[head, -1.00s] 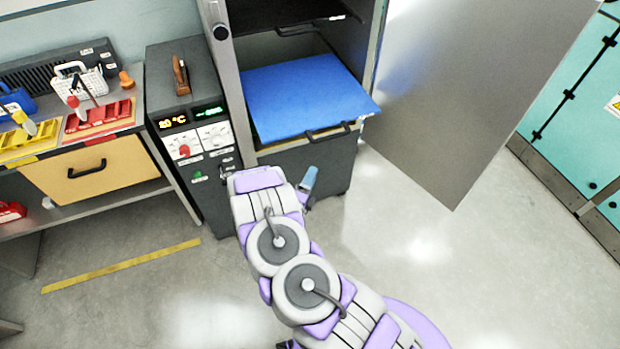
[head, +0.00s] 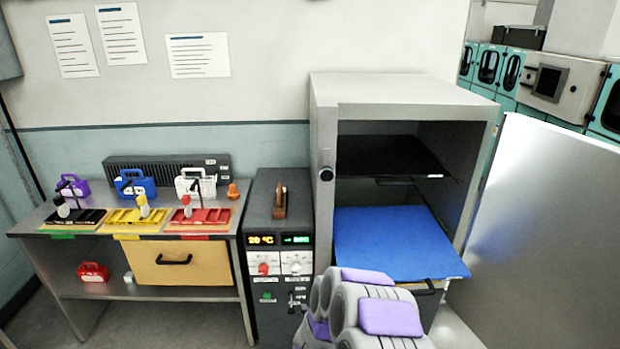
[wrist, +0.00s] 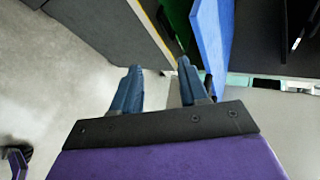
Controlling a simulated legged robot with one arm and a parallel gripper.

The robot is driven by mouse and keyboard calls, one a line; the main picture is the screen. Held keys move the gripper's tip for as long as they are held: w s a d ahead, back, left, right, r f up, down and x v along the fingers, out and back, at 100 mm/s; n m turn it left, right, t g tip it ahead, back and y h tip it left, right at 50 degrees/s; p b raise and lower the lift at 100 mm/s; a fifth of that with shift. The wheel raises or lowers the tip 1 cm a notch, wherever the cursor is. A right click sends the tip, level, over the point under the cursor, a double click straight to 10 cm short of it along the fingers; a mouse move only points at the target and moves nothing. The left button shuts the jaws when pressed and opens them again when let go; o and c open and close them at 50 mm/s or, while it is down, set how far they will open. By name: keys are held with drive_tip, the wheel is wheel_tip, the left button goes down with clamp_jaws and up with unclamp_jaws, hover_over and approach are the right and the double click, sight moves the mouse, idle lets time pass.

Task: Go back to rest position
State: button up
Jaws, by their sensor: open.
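My gripper (wrist: 158,85) shows in the wrist view with its two blue fingers apart and nothing between them. In that view the edge of a blue sheet (wrist: 212,45) stands just beyond the right finger; I cannot tell if they touch. In the head view my grey and purple arm is folded at the bottom, in front of the cabinet, and hides the gripper itself.
An open cabinet (head: 322,230) holds a pulled-out blue shelf (head: 395,240) and a dark upper shelf (head: 390,160). Its door (head: 545,230) stands wide open on the right. A control box (head: 270,330) adjoins it. A workbench (head: 70,240) with coloured trays is at left.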

drive_tip(key=s+a+r+n+g+y, duration=0.2)
drive_tip(key=s+a+r+n+y, duration=0.2)
drive_tip(key=a+r+n+y, duration=0.4)
drive_tip(key=s+a+r+n+g, duration=0.1)
drive_tip(key=s+r+n+g, duration=0.2)
drive_tip(key=s+r+n, duration=0.5)
drive_tip(key=s+d+r+n+g+h, duration=0.1)
drive_tip(key=s+d+r+n+g, duration=0.1)
drive_tip(key=s, duration=0.9)
drive_tip(key=s+d+r+n+g+h, duration=0.1)
drive_tip(key=s+d+r+n+g, duration=0.2)
drive_tip(key=s+d, duration=0.4)
drive_tip(key=s+d+r+n+g+h, duration=0.1)
drive_tip(key=s+d+r, duration=0.3)
drive_tip(key=s, duration=1.3)
drive_tip(key=shift+d+r+n+g, duration=0.4)
drive_tip(key=shift+d+n+g, duration=0.15)
drive_tip(key=shift+n+g, duration=0.3)
